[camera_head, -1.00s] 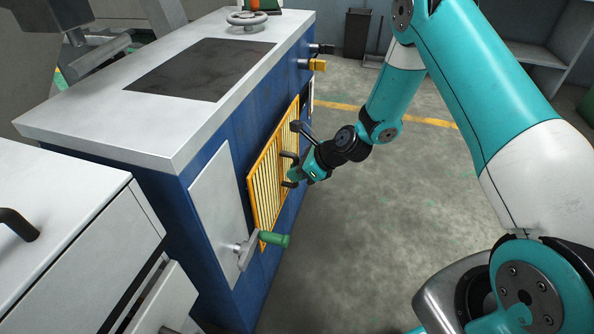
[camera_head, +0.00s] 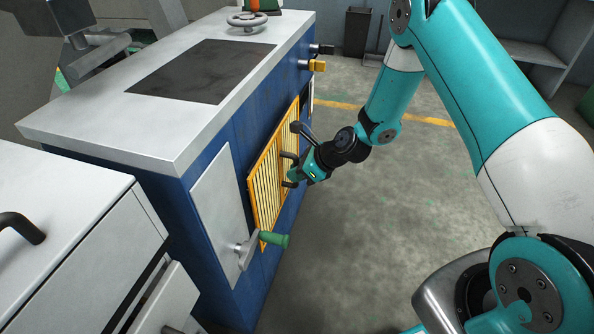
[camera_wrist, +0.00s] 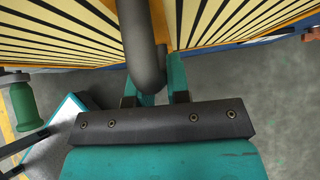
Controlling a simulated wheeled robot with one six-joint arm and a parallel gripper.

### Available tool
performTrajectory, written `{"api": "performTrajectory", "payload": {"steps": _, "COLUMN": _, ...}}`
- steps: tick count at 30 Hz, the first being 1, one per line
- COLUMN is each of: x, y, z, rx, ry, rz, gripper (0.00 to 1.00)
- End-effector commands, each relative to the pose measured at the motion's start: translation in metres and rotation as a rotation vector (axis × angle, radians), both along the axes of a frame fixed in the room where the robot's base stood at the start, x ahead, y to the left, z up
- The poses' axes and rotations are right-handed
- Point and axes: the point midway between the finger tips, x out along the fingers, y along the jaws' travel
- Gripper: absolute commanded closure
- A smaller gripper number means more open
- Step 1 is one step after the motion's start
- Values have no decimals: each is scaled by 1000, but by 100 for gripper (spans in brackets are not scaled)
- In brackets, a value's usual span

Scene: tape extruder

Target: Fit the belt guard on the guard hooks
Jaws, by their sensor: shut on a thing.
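The belt guard (camera_head: 264,197) is a yellow slatted panel lying upright along the blue side of the machine. It also fills the top of the wrist view (camera_wrist: 230,26). A dark handle (camera_wrist: 143,50) stands out from its face. My gripper (camera_head: 291,173) is at the guard's right half. In the wrist view its fingers (camera_wrist: 159,84) are shut on the handle. The guard looks close against the blue side; whether it touches is unclear. The guard hooks cannot be made out, and the guard's rear side is hidden.
A crank with a green grip (camera_head: 273,240) sticks out just below the guard's left end. It also shows at the left of the wrist view (camera_wrist: 24,105). Yellow and black knobs (camera_head: 317,65) project from the machine's far end. The floor (camera_head: 390,230) to the right is clear.

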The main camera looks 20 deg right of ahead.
Motion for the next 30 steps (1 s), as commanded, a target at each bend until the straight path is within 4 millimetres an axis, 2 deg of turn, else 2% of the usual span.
{"api": "performTrajectory", "payload": {"steps": 16, "x": 1, "y": 0, "z": 1, "rx": 2, "ry": -2, "rz": -1, "gripper": 100}}
{"api": "performTrajectory", "payload": {"steps": 30, "x": 1, "y": 0, "z": -10, "rx": 2, "ry": -2, "rz": -1, "gripper": 100}}
